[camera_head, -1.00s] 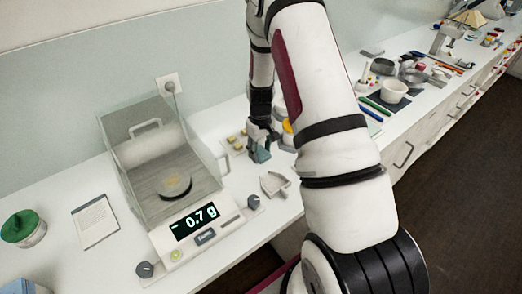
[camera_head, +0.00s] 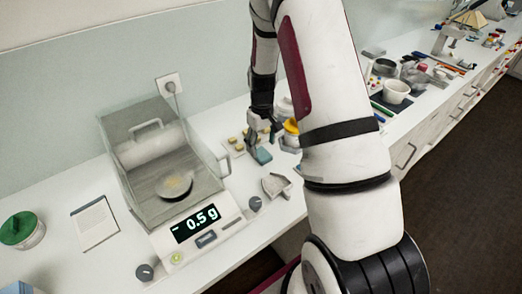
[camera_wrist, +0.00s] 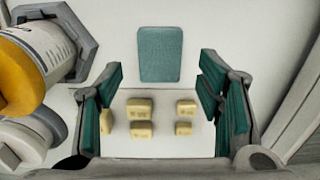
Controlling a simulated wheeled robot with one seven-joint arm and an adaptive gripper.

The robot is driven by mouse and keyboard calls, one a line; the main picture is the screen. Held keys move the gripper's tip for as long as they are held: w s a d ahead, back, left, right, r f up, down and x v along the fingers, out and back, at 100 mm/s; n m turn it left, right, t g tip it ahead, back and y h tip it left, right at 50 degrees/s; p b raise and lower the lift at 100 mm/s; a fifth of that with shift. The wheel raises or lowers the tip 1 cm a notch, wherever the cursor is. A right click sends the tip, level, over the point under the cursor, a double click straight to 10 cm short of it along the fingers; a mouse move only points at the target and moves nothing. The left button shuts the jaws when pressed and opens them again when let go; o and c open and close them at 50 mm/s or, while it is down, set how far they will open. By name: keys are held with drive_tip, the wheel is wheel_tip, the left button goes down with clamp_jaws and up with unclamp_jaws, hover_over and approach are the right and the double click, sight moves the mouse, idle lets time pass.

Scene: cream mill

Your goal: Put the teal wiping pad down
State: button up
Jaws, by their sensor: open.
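The teal wiping pad (camera_wrist: 160,54) lies flat on the white counter, seen in the wrist view just beyond the fingertips. It also shows in the head view (camera_head: 262,157) below my gripper (camera_head: 263,125). In the wrist view my gripper (camera_wrist: 158,90) is open, its teal-lined fingers spread wide with nothing held between them. The pad appears clear of the fingers. My arm hides part of the counter in the head view.
Several small yellow blocks (camera_wrist: 140,108) sit on a pale tray near the fingers. A yellow-topped jar (camera_wrist: 28,70) stands close at left. The glass-shielded balance (camera_head: 195,222) reads 0.5 g, with a grey scoop (camera_head: 276,186) to its right. Counter around the notepad (camera_head: 95,222) is open.

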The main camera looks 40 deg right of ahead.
sight(261, 153)
drive_tip(key=s+a+r+t+b, duration=0.1)
drive_tip(key=s+a+r, duration=0.3)
drive_tip(key=r, duration=0.8)
drive_tip(key=s+a+r+t, duration=0.2)
drive_tip(key=a+r, duration=0.4)
drive_tip(key=r, duration=0.7)
drive_tip(key=s+a+r+t, duration=0.1)
drive_tip(key=s+a+r, duration=0.2)
drive_tip(key=s, duration=0.5)
drive_tip(key=s+a+r+t, duration=0.1)
drive_tip(key=s+a+r, duration=0.3)
drive_tip(key=s, duration=0.4)
drive_tip(key=shift+a+t, duration=0.3)
drive_tip(key=shift+a, duration=0.25)
